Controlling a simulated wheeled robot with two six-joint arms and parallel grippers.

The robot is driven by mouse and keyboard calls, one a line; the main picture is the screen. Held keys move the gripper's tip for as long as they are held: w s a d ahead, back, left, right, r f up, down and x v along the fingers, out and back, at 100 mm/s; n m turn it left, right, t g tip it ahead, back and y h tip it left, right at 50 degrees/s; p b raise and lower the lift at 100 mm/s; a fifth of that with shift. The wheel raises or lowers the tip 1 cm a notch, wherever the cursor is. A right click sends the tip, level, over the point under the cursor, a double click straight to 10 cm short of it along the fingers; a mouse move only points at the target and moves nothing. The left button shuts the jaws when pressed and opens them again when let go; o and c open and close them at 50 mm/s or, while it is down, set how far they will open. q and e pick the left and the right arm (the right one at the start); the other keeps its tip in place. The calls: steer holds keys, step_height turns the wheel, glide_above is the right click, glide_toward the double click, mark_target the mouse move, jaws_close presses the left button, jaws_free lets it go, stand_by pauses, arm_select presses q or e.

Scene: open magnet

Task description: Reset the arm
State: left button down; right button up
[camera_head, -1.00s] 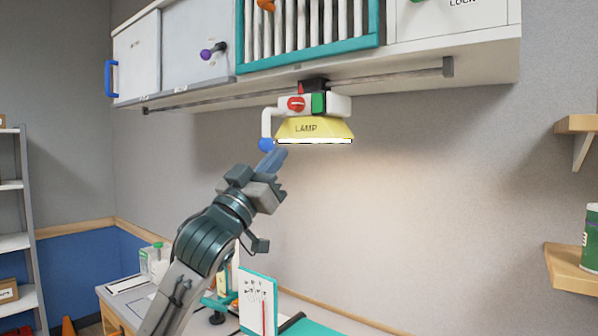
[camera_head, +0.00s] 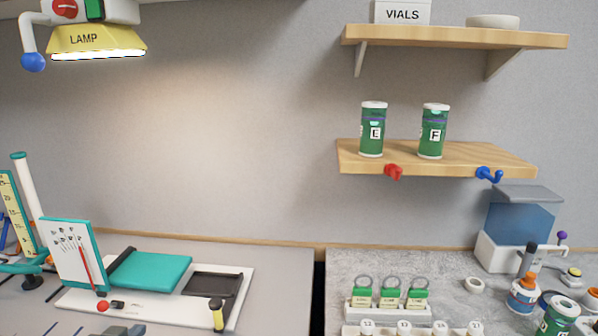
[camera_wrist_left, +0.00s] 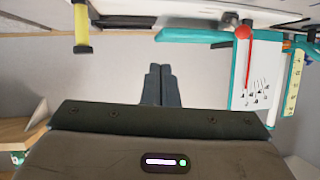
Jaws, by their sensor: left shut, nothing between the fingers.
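My left gripper (camera_wrist_left: 160,86) is shut, its two dark fingers together and nothing between them. In the head view only a grey part of it (camera_head: 122,330) shows at the bottom edge, in front of the white board on the bench; the rest is out of frame. The lamp (camera_head: 95,40) hangs at the upper left, yellow and lit, with a blue knob (camera_head: 33,62) on its white handle. My left gripper is well below the lamp and apart from it. My right gripper is not in view.
The white base board (camera_head: 160,303) carries a teal pad (camera_head: 150,272) and an upright notice card (camera_head: 68,252). Green cans E (camera_head: 371,130) and F (camera_head: 433,132) stand on a wooden shelf (camera_head: 440,158). Bottles and a vial rack (camera_head: 388,305) crowd the right bench. The middle wall is clear.

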arm_select(q)
steer(key=s+d+f+g, duration=0.2)
steer(key=s+f+g, duration=0.1)
steer(key=s+f, duration=0.5)
steer(key=s+d+f+m+g, duration=0.1)
steer(key=s+f+g, duration=0.2)
steer(key=s+f, duration=0.45)
steer(key=s+d+f+g, duration=0.2)
steer(key=s+f+g, duration=0.25)
steer(key=s, duration=0.65)
steer(key=s+f+x, duration=0.1)
steer(key=s+x, duration=0.3)
steer(key=x, duration=1.2)
steer(key=s+f+x, duration=0.1)
steer(key=s+x, duration=0.2)
steer(key=x, duration=1.2)
steer(key=s+a+f+g, duration=0.1)
steer(key=s+f, duration=1.7)
steer(key=shift+n, duration=0.3)
steer(key=shift+f+g, duration=0.1)
steer(key=shift+g, duration=0.15)
